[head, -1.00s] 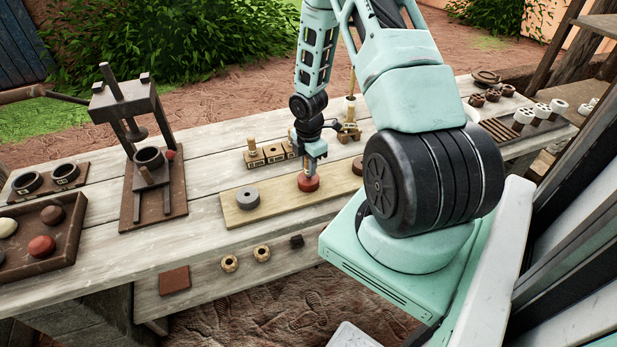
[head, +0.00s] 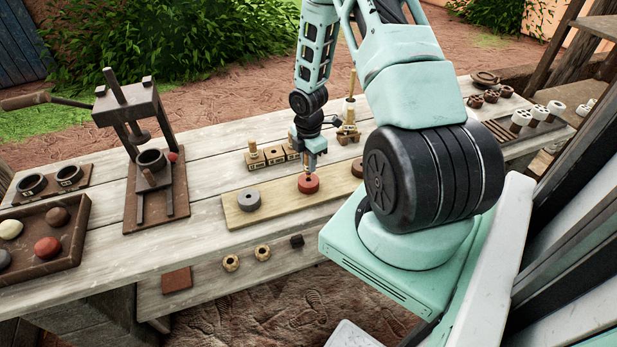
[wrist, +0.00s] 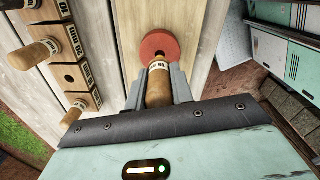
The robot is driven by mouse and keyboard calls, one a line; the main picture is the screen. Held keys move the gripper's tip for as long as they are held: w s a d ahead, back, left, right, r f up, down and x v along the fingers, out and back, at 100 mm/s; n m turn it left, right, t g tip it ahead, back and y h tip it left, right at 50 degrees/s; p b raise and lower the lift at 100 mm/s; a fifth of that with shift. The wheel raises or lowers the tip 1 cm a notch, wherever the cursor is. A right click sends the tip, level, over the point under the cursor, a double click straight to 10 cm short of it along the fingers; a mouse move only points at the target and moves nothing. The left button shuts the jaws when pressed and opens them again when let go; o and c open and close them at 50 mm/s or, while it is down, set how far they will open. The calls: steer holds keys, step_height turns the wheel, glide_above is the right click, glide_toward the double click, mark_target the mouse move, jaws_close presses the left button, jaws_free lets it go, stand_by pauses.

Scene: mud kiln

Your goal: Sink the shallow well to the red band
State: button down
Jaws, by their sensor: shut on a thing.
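I cannot tell whether the tool tip is clear of the hole. No red band shows on the tool; its lower part is hidden. A grey disc (head: 249,200) lies on the board to the left.
A rack of labelled wooden blocks (head: 273,154) with similar pegs stands behind the board. A press (head: 150,160) stands to the left, beside a tray of coloured balls (head: 75,262). Several small pots (head: 495,95) are at the far right.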

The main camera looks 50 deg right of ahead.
steer(key=shift+r+p, duration=2)
steer(key=shift+r, duration=0.35)
steer(key=c, duration=2.1)
jaws_free()
steer(key=shift+f, duration=0.1)
jaws_close()
